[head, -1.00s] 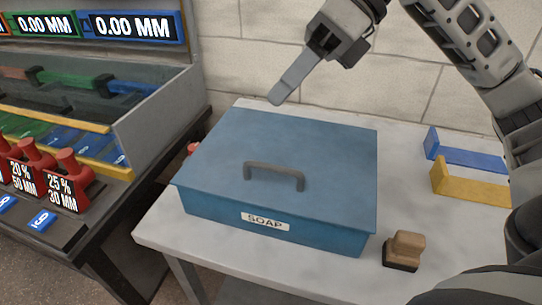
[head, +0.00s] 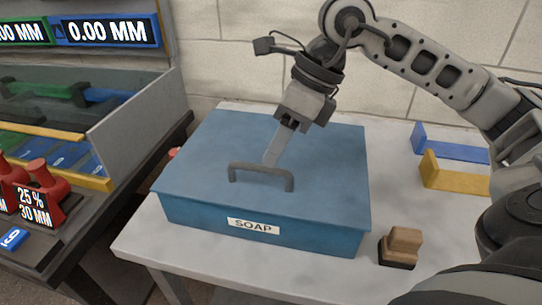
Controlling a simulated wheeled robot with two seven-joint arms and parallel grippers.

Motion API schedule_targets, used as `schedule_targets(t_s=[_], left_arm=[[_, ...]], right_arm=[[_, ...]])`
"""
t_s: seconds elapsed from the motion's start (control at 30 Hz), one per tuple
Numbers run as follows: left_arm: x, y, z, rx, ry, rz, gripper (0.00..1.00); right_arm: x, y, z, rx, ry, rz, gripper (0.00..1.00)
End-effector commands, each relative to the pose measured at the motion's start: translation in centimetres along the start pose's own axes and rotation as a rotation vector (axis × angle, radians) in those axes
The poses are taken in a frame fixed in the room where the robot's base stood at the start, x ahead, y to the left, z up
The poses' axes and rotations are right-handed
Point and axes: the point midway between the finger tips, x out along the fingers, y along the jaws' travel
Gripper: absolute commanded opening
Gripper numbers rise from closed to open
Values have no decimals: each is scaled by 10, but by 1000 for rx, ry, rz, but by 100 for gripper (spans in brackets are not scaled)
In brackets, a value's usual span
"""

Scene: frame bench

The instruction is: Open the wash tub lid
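The wash tub is a blue box (head: 300,238) with a "SOAP" label (head: 253,226) on its front, standing on a light table. Its flat blue lid (head: 205,155) lies closed on top. A dark grey arched handle (head: 262,170) stands near the front of the lid. My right gripper (head: 272,158) points down over the lid, its fingertips just behind the handle in the picture. I cannot tell whether they touch it. The fingers show as one flat plate, so their opening cannot be made out. My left gripper is not in view.
A wooden-handled brush or stamp (head: 402,245) stands on the table right of the tub. Blue (head: 450,149) and yellow (head: 455,177) brackets lie further back right. A dark bench with red-handled weights (head: 40,190) stands at left. A block wall is behind.

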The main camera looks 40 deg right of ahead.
Motion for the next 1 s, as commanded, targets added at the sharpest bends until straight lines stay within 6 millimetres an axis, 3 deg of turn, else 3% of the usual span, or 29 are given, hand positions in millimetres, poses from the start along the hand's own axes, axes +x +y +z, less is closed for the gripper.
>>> schedule_targets(t_s=[0.2, 0.53, 0.57, 0.67, 0.7, 1.0], left_arm=[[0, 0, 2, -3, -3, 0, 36], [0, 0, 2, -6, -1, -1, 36], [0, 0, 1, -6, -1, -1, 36], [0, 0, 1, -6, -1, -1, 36], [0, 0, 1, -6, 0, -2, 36], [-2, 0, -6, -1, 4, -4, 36]], right_arm=[[23, 0, 0, -1, -1, 1, 34], [27, 0, 0, -1, -1, 0, 34], [27, 0, 0, -1, -1, 0, 32], [27, 0, 0, -1, -1, 0, 4], [26, 0, 0, -1, -1, 0, 0], [21, 1, 5, 3, -1, 18, 0]])
